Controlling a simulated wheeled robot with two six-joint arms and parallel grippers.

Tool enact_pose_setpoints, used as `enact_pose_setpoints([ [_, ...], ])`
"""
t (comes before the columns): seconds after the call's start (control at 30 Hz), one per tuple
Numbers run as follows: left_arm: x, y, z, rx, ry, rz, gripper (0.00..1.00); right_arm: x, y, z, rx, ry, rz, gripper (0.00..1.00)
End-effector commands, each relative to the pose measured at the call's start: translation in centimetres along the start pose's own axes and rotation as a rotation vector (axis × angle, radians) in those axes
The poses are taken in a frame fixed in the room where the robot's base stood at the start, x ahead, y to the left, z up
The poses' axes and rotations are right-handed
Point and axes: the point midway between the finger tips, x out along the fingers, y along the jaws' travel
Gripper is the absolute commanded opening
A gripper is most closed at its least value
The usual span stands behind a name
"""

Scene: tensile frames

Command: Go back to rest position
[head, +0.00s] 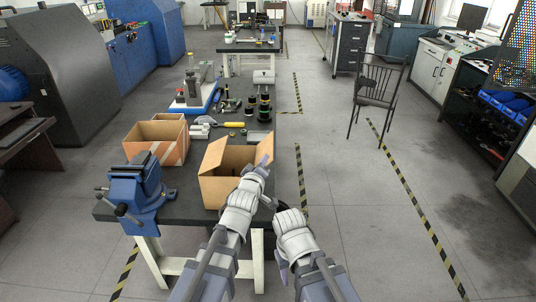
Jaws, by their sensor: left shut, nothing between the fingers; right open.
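My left gripper (264,163) is in the head view over the right side of an open cardboard box (223,190) at the near end of the workbench. It is shut, with nothing seen between its fingers. My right gripper (277,204) is lower, by the bench's near right edge. It is open, and its fingers are mostly hidden behind its own wrist. I see nothing held in it. My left forearm and wrist cover part of the box's near right side. I cannot tell whether the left gripper touches the box flap.
A dark workbench (187,183) carries a blue vise (140,188), a second cardboard box (157,138), a blue-based device (193,97) and several small tools. A black chair (377,86) stands at the right. The grey floor (350,210) right of the bench is clear.

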Motion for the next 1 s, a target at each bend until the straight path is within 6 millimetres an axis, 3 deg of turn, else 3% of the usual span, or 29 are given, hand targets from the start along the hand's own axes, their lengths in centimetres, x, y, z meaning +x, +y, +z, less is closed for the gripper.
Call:
enact_pose_setpoints([
  [0.1,-1.3,0.0,-0.1,-0.001,0.0,0.0,0.0,-0.2,0.0,0.0,0.0,0.0,0.0,0.5],
  [0.27,-1.3,-0.3,0.1,0.01,-0.009,-0.012,0.0,-0.2,0.0,0.0,0.0,0.0,0.0,0.5],
  [0.37,-1.7,-1.6,1.5,0.069,-0.062,-0.079,0.0,-0.2,0.0,0.0,0.0,0.0,0.0,0.5],
  [0.47,-2.9,-4.3,4.3,0.194,-0.181,-0.207,0.0,-0.2,0.0,0.0,0.0,0.0,0.0,0.5],
  [0.57,-5.3,-7.7,7.6,0.356,-0.357,-0.352,0.0,-0.2,0.0,0.0,0.0,0.0,0.0,0.5],
  [0.7,-10.4,-11.8,11.4,0.575,-0.649,-0.516,0.0,-0.2,0.0,0.0,0.0,0.0,0.0,0.5],
  [0.83,-15.8,-14.4,13.8,0.742,-0.929,-0.612,0.0,-0.2,0.0,0.0,0.0,0.0,0.0,0.5],
  [1.0,-21.6,-15.9,15.1,0.876,-1.219,-0.665,0.0,-0.2,0.0,0.0,0.0,0.0,0.0,0.5],
])
